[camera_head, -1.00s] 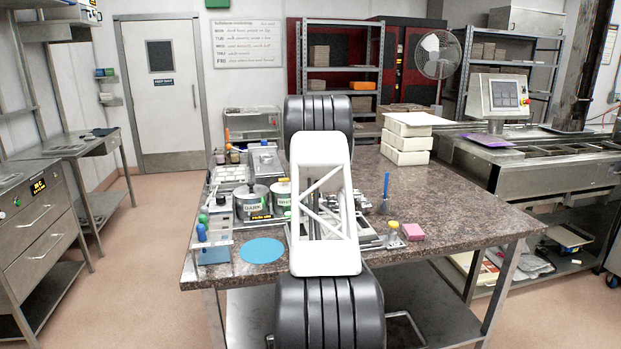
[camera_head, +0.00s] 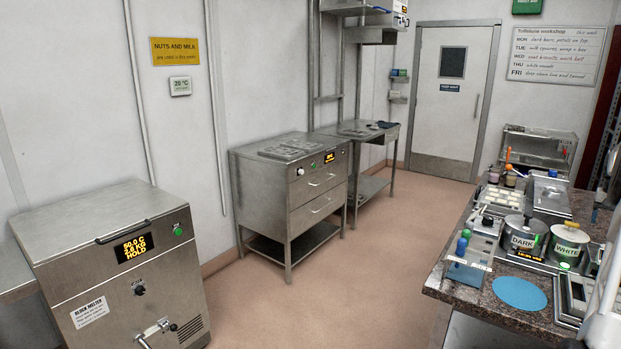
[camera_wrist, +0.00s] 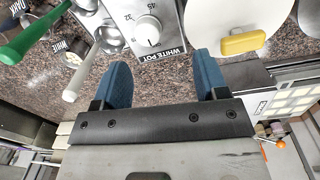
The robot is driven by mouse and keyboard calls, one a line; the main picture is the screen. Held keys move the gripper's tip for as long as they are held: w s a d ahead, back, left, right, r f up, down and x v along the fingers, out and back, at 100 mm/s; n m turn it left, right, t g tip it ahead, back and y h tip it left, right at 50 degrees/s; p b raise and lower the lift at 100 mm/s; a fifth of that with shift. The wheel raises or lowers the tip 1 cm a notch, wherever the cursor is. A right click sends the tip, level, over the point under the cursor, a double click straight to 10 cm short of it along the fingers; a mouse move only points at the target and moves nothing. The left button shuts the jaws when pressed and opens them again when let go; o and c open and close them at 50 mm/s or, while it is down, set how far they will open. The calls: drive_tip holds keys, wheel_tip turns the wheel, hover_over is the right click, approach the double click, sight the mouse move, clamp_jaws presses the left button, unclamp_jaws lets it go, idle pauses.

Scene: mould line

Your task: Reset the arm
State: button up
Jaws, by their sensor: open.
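My gripper (camera_wrist: 162,78) shows in the wrist view with its two blue fingers spread apart and nothing between them. It is over the speckled counter (camera_wrist: 140,15), close to a grey control box (camera_wrist: 160,45) with a dial and a "WHITE POT" label. In the head view only a white part of my arm (camera_head: 606,318) shows at the right edge. The gripper itself is out of that view.
The speckled worktable (camera_head: 478,300) at right carries a dark pot (camera_head: 522,243), a white pot (camera_head: 567,250), a blue round mat (camera_head: 520,293) and bottles. A block melter (camera_head: 125,270) and drawer cabinet (camera_head: 315,195) stand at left. The floor (camera_head: 385,250) between is clear.

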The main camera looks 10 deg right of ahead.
drive_tip(key=w+a+r+n, duration=0.15)
drive_tip(key=a+r, duration=0.35)
drive_tip(key=a, duration=0.8)
drive_tip(key=w+a+r+n+t, duration=0.15)
drive_tip(key=a+r, duration=0.25)
drive_tip(key=a, duration=1)
drive_tip(key=w+a+r+n+g, duration=0.15)
drive_tip(key=a+r, duration=0.35)
drive_tip(key=a, duration=0.8)
drive_tip(key=s+a+r+t, duration=0.1)
drive_tip(key=s+a, duration=0.3)
drive_tip(key=a, duration=1)
drive_tip(key=s+a+f+n+t, duration=0.1)
drive_tip(key=s+a+n, duration=0.1)
drive_tip(key=s+a, duration=0.7)
drive_tip(key=s+a+f+n, duration=0.1)
drive_tip(key=s+a, duration=0.5)
drive_tip(key=a, duration=0.7)
drive_tip(key=s+a+f+n, duration=0.1)
drive_tip(key=s+a+f, duration=0.2)
drive_tip(key=s, duration=0.3)
drive_tip(key=s+a+f+n, duration=0.1)
drive_tip(key=s+a+f, duration=0.2)
drive_tip(key=s+a, duration=0.2)
drive_tip(key=s+a+f+n+t, duration=0.1)
drive_tip(key=s+a+f, duration=0.2)
drive_tip(key=s, duration=0.4)
drive_tip(key=shift+s+a, duration=0.15)
drive_tip(key=shift+a, duration=0.25)
